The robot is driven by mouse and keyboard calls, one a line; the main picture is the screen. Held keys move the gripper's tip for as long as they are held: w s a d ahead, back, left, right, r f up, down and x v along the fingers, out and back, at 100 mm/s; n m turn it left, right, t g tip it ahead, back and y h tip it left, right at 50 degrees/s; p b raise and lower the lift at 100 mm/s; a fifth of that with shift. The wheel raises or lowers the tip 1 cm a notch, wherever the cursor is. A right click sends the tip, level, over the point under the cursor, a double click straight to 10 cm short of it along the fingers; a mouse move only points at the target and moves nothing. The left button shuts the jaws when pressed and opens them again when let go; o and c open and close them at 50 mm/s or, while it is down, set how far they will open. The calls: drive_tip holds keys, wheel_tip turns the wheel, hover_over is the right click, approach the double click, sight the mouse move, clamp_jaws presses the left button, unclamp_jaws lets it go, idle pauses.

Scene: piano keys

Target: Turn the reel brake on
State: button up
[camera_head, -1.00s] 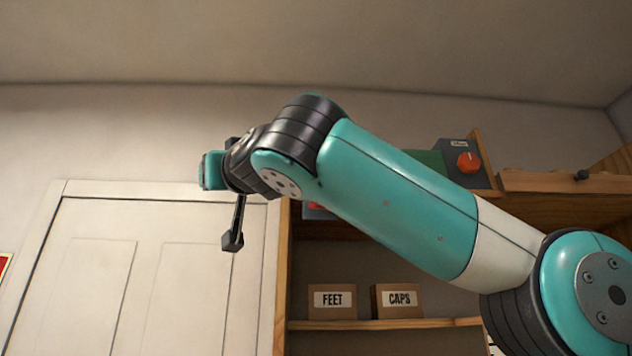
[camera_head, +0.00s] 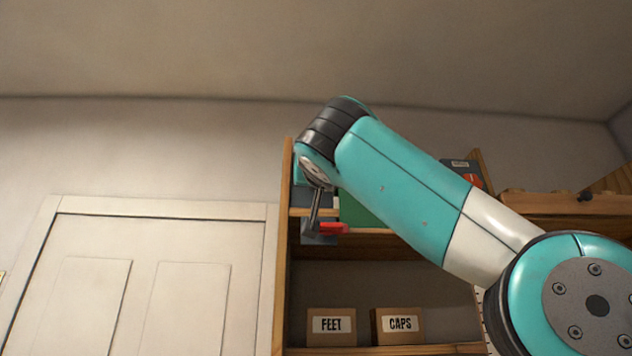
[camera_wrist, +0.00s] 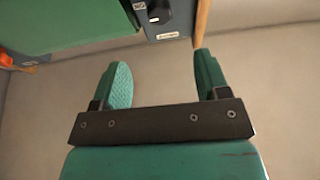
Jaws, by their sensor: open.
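The wrist view shows a blue-grey box (camera_wrist: 180,22) with a black knob (camera_wrist: 155,12) and small labels at the top edge. I cannot read them or tell which control is the reel brake. My gripper (camera_wrist: 162,62) is open and empty, its two green fingers apart just short of the box.
A green panel (camera_head: 360,212) lies right of the box, partly behind my arm. A grey box with an orange-red knob (camera_head: 473,181) stands further right. Wooden shelf sides (camera_head: 283,250) border the unit. Boxes labelled FEET (camera_head: 331,326) and CAPS (camera_head: 398,326) sit below. A white door (camera_head: 150,270) is at left.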

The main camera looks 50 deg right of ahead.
drive_tip(key=p+x, duration=0.6)
drive_tip(key=x, duration=0.7)
drive_tip(key=shift+d+f+p, duration=0.1)
drive_tip(key=shift+p, duration=0.25)
